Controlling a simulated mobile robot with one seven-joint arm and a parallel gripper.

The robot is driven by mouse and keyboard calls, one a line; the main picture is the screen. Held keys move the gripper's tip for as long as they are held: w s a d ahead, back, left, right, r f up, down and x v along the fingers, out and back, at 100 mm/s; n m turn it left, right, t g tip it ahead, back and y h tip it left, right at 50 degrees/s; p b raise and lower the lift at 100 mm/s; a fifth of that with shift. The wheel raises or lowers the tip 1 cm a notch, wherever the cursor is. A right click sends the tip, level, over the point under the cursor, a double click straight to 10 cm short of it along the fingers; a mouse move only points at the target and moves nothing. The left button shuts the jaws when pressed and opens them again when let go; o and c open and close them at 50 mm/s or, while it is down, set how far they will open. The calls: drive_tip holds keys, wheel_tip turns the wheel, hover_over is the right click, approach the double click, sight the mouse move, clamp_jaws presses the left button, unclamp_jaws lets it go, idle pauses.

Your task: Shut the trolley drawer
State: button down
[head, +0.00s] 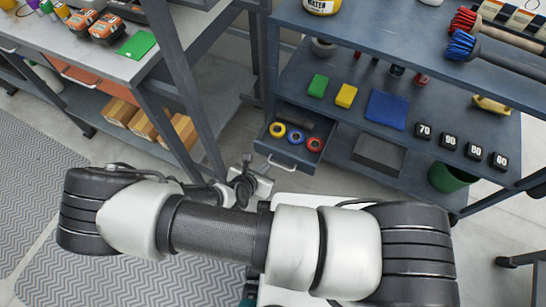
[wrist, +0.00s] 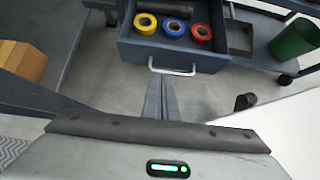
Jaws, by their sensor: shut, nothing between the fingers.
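The trolley drawer (head: 301,167) stands pulled out below the shelf of the blue-grey trolley (head: 336,112). In the wrist view the open drawer (wrist: 208,63) shows at the top, with a pale bar handle (wrist: 172,71) on its front. Yellow, blue and red tape rolls (wrist: 174,28) lie inside. My gripper (wrist: 161,82) is shut and empty, its fingertips pointing at the drawer front just below the handle in the picture. I cannot tell whether they touch it. In the head view my gripper is small and partly hidden beyond my arm.
A workbench (head: 122,68) with orange tools stands at the left, with cardboard boxes (head: 152,122) on its lower shelf. A green bin (head: 452,178) stands on the trolley's lower right. A dark open tray (head: 379,154) is right of the drawer. Floor shows below the drawer.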

sight(277, 153)
drive_tip(key=shift+w+d+f+b, duration=0.25)
drive_tip(key=shift+w+d+f, duration=0.15)
drive_tip(key=shift+w, duration=0.6)
drive_tip(key=shift+w+d+f+b, duration=0.25)
drive_tip(key=shift+w+d+f, duration=0.1)
drive_tip(key=shift+w, duration=0.65)
drive_tip(key=shift+w+d+f+b, duration=0.25)
drive_tip(key=shift+w+d+f, duration=0.15)
drive_tip(key=shift+w, duration=0.6)
